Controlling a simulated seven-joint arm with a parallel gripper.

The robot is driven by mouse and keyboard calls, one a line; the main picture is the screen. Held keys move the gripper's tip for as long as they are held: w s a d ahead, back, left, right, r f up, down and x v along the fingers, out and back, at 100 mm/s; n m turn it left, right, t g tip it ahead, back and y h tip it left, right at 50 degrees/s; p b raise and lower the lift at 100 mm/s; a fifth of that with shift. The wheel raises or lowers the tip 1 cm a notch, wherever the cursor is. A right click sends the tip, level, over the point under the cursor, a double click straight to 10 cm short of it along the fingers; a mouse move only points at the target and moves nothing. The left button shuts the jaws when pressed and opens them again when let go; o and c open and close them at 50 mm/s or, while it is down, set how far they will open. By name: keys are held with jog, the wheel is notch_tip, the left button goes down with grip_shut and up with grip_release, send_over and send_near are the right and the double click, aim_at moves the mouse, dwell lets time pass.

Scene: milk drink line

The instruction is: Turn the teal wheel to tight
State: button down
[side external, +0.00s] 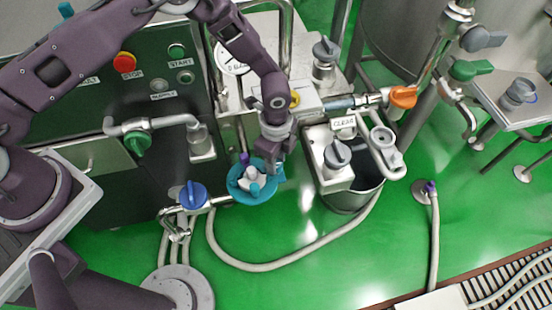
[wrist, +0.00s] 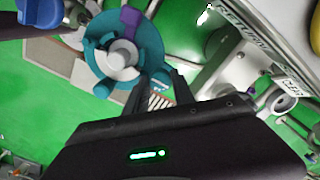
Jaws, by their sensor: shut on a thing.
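The teal wheel (side external: 240,194) sits on the pipework at the front of the machine, left of the bucket, with a pale hub and a purple mark on its rim. It also shows in the wrist view (wrist: 98,58). My gripper (side external: 268,165) reaches down to the wheel's right, back edge. In the wrist view my gripper (wrist: 160,78) has its two dark fingers on either side of a small teal part at the wheel's rim, and it is shut on the wheel there. The exact contact is partly hidden by the fingers. I cannot read a tightness mark.
A blue valve handle (side external: 193,195) is close on the left, and a green one (side external: 137,143) is further left. A bucket (side external: 352,198) with a grey knob (side external: 337,155) above it stands to the right. A hose (side external: 285,264) loops across the open green floor in front.

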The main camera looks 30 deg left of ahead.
jog(key=shift+w, duration=0.1)
jog(key=c, duration=1.1)
grip_release()
jog(key=shift+o, duration=0.2)
notch_tip(320, 180, up, 7)
jog(key=shift+r, duration=0.1)
jog(key=s+a+r+n+t, duration=0.1)
jog(key=s+a+r+n, duration=0.2)
jog(key=r, duration=0.5)
jog(key=a+r+n+t+y, duration=0.1)
jog(key=a+r+n, duration=0.1)
jog(key=a+r, duration=0.5)
jog(key=s+a+r+n+t, duration=0.1)
jog(key=s+a+r+n, duration=0.15)
jog(key=r, duration=0.75)
jog(key=s+a+r+n+t, duration=0.1)
jog(key=s+r+n, duration=0.1)
jog(key=s, duration=0.4)
jog(key=s+a+r+n, duration=0.2)
jog(key=s+r+n, duration=0.1)
jog(key=s+n, duration=0.2)
jog(key=s+a+r+n+t+h, duration=0.1)
jog(key=s+a+r+n, duration=0.1)
jog(key=s, duration=0.5)
jog(key=shift+a+r+n+t, duration=0.25)
jog(key=shift+r+n+t, duration=0.1)
jog(key=shift+n, duration=0.5)
